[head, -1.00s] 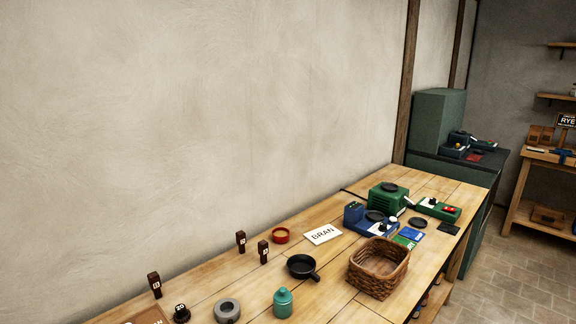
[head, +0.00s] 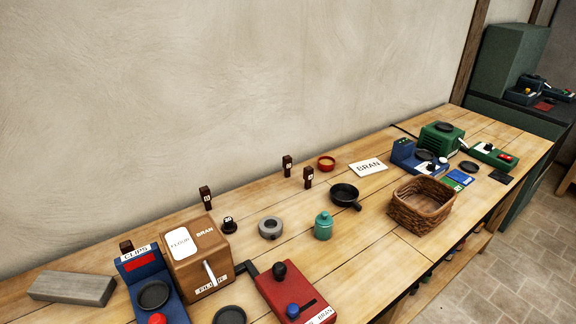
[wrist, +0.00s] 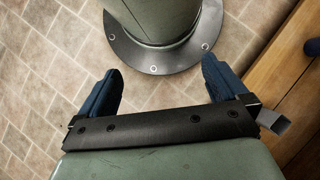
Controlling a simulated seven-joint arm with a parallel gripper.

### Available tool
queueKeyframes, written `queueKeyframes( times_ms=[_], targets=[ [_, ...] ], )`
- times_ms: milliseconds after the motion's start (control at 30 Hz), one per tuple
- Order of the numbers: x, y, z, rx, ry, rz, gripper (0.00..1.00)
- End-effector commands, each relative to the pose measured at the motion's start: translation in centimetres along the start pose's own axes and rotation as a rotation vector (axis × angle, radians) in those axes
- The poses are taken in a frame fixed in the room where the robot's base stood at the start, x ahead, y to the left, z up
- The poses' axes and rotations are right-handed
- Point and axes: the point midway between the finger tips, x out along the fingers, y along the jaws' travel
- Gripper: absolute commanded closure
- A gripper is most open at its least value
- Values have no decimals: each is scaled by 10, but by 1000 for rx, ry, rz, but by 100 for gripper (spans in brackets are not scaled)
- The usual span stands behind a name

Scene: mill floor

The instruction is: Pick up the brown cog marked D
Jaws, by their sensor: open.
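Three upright dark brown cogs, each with a small pale letter label, stand on the bench in the head view. One is at the left (head: 206,197), one further back (head: 287,166) and one just right of that (head: 308,177). The labels are too small to read surely, so I cannot tell which is D. Part of another dark brown block (head: 126,247) shows behind the blue CLIPS device. My gripper (wrist: 162,70) shows in the wrist view, its two blue fingers wide apart with nothing between them. It is above the tiled floor, away from the cogs, and not in the head view.
Close to the left cog are a brown FLOUR/BRAN box (head: 197,258) and a small dark weight (head: 229,225). A grey ring (head: 270,228), teal jar (head: 323,227), black pan (head: 345,195) and wicker basket (head: 421,204) stand further right. The wall runs close behind the cogs.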

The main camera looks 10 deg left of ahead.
Motion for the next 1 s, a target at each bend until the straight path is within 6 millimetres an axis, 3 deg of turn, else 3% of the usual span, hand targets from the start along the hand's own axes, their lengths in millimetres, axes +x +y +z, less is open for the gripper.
queueKeyframes(
  times_ms=[433, 800, 1000],
  targets=[
    [0, 0, 0, 0, 0, 0, 1],
    [0, 0, 0, 0, 0, 0, 36],
    [0, 0, 0, 0, 0, 0, 38]
  ],
)
